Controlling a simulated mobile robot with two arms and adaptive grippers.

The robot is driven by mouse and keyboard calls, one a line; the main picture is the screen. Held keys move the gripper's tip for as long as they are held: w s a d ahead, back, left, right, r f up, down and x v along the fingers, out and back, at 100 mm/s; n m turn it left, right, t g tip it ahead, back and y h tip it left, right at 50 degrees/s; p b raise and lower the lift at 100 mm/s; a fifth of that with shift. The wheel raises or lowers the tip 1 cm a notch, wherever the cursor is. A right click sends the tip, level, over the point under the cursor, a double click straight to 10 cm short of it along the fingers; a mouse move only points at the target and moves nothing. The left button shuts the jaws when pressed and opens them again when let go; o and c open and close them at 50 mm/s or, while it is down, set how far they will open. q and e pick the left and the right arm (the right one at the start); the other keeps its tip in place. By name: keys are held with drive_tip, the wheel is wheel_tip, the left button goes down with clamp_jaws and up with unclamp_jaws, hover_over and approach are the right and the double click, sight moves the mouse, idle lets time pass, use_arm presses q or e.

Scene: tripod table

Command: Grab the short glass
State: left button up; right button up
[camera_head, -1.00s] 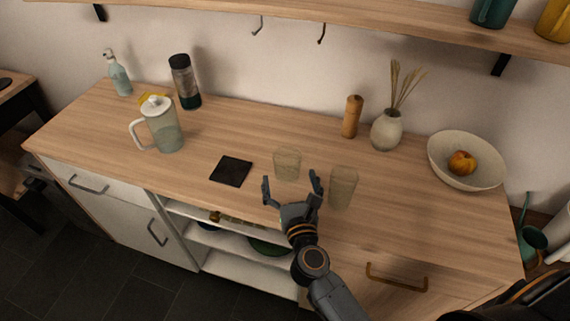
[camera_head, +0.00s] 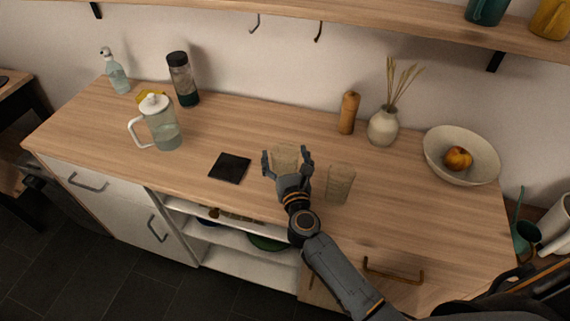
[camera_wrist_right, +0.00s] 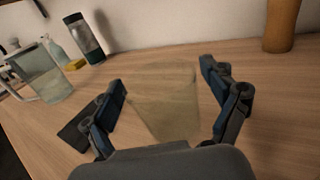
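The short glass (camera_head: 286,155) is a see-through, yellowish tumbler standing upright on the counter. In the right wrist view the glass (camera_wrist_right: 165,100) is between the two fingers. My right gripper (camera_head: 286,162) is open around it, with one finger on each side; in the right wrist view a gap shows on the right, and the left finger looks close to the glass. A taller clear glass (camera_head: 339,184) stands just right of my right gripper. The lower part of the short glass is hidden by the gripper in the head view. My left gripper is not in view.
A black coaster (camera_head: 230,168) lies left of the gripper. A pitcher (camera_head: 160,124), a dark-lidded bottle (camera_head: 183,80) and a soap dispenser (camera_head: 117,76) stand further left. A pepper mill (camera_head: 348,113), a vase (camera_head: 383,127) and a fruit bowl (camera_head: 440,158) are at the right.

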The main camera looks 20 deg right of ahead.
drive_tip(key=c, duration=0.7)
drive_tip(key=shift+c, duration=1.2)
drive_tip(key=shift+r, duration=0.1)
